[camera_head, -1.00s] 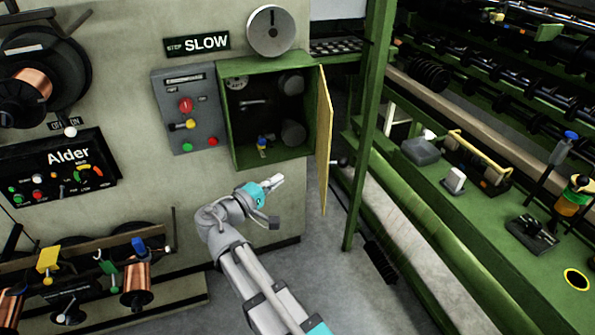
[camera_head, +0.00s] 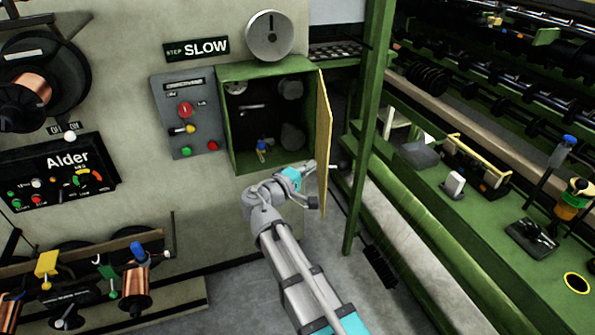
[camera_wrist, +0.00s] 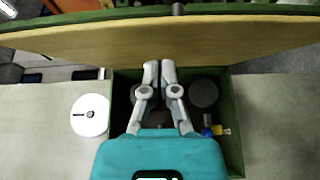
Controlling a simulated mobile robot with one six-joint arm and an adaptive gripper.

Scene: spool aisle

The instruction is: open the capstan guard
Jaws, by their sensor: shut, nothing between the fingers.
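The capstan guard (camera_head: 324,135) is a flat, yellowish door on the right side of the green box. It stands swung out from the box, which is open at the front. In the wrist view the guard (camera_wrist: 160,42) crosses the top as a tan band. My gripper (camera_head: 310,166) is beside the guard's inner face, at its lower part. The wrist view shows my gripper's (camera_wrist: 160,67) fingers together and empty, tips close to the guard; I cannot tell whether they touch. A dark knob (camera_head: 344,165) shows just right of the guard.
The green box (camera_head: 225,125) holds dark rollers and a small blue and yellow part (camera_head: 262,146). A grey control panel (camera_head: 184,115) with a red knob is left of it. A green post (camera_head: 368,130) and a machine bed stand right of the guard.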

